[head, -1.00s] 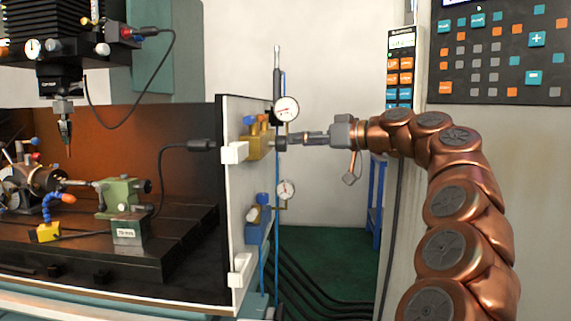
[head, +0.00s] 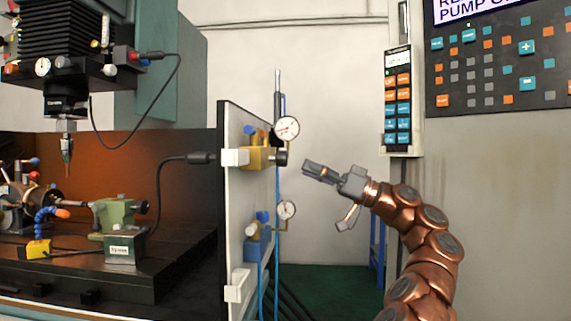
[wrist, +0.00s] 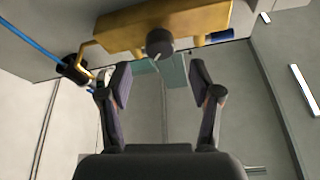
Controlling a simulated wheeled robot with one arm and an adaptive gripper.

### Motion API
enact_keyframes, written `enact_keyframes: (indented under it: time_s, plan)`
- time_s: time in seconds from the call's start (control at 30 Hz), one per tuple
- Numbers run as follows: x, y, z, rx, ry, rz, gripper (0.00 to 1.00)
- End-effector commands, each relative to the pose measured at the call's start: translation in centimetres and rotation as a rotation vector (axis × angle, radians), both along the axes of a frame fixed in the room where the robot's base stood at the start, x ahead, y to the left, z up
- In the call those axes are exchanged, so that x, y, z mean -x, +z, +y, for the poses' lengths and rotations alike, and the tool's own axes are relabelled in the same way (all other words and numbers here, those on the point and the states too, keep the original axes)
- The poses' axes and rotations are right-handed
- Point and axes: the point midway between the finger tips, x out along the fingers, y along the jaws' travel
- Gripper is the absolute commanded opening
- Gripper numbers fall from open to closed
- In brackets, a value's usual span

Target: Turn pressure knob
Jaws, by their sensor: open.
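The upper regulator is a gold block (head: 258,157) on the white side panel, with a black pressure knob (head: 281,158) facing right and a round gauge (head: 287,128) above it. In the wrist view the black knob (wrist: 159,42) hangs at the top centre on the gold block (wrist: 190,22), beyond the fingertips. My gripper (head: 308,170) is to the right of the knob and slightly lower, apart from it. In the wrist view its two fingers (wrist: 160,84) are spread wide with nothing between them.
A lower blue regulator (head: 258,245) with its own gauge (head: 287,210) sits below on the same panel (head: 232,205). Blue hoses run down beside it. A control pendant (head: 398,100) hangs at the right. The space around my gripper is free.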

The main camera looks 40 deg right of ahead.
Motion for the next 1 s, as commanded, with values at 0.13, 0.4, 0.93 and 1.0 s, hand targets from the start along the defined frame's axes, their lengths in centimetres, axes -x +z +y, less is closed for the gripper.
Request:
enact_keyframes:
  time_s: [0.13,0.4,0.93,1.0]
  plan:
    - [-1.1,0.4,1.3,0.003,0.003,0.0,0.64]
    - [-3.6,1.9,3.7,0.002,0.001,0.001,0.64]
    - [-4.5,2.6,4.5,-0.001,-0.001,0.001,0.5]
    - [-4.5,2.6,4.5,-0.001,-0.001,0.001,0.43]
